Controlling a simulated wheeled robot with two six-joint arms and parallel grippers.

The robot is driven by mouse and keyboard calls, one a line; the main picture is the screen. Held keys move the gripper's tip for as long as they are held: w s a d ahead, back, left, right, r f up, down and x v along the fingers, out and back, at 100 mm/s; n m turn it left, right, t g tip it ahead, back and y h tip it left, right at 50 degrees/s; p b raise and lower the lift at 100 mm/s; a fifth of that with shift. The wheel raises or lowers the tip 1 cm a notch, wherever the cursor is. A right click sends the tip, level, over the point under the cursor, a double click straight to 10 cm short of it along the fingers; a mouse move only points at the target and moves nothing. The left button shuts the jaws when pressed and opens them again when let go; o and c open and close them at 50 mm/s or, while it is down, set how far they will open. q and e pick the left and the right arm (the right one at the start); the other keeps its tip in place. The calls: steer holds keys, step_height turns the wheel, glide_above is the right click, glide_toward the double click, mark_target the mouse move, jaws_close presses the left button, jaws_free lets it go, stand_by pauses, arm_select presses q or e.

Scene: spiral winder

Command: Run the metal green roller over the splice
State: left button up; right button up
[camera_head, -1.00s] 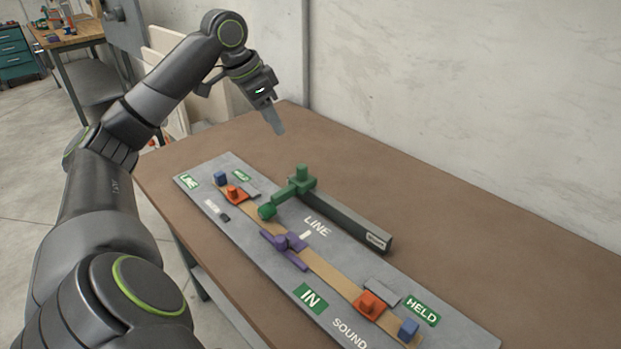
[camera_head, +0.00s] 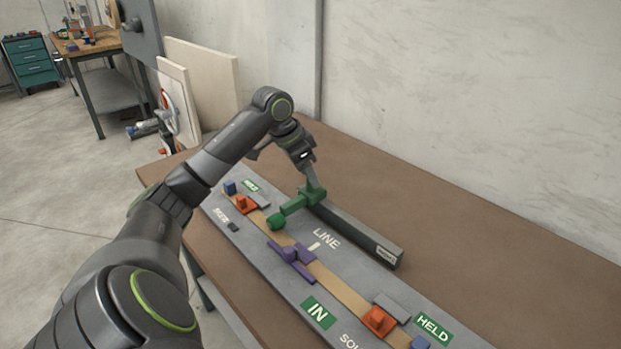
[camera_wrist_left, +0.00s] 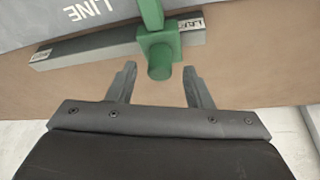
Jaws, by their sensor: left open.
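The green roller (camera_head: 294,204) lies with its round head on the board side and its upright green knob on a long dark grey bar. In the left wrist view the knob (camera_wrist_left: 160,62) sits just beyond and between my fingertips. My left gripper (camera_head: 314,188) is open above the knob, and its fingers (camera_wrist_left: 160,80) are apart with nothing between them. The tan strip (camera_head: 332,283) runs along the grey board (camera_head: 262,268). A purple piece (camera_head: 292,256) lies across the strip near its middle, covering part of it. My right gripper is not in view.
The dark bar (camera_head: 360,236) lies along the board's far edge. Orange blocks (camera_head: 379,320) and blue blocks (camera_head: 230,187) sit toward the strip's ends. The brown table (camera_head: 480,240) is clear on the right, and a wall stands behind it.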

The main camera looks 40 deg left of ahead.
arm_select(q)
steer(key=shift+x, duration=1.1)
jaws_close()
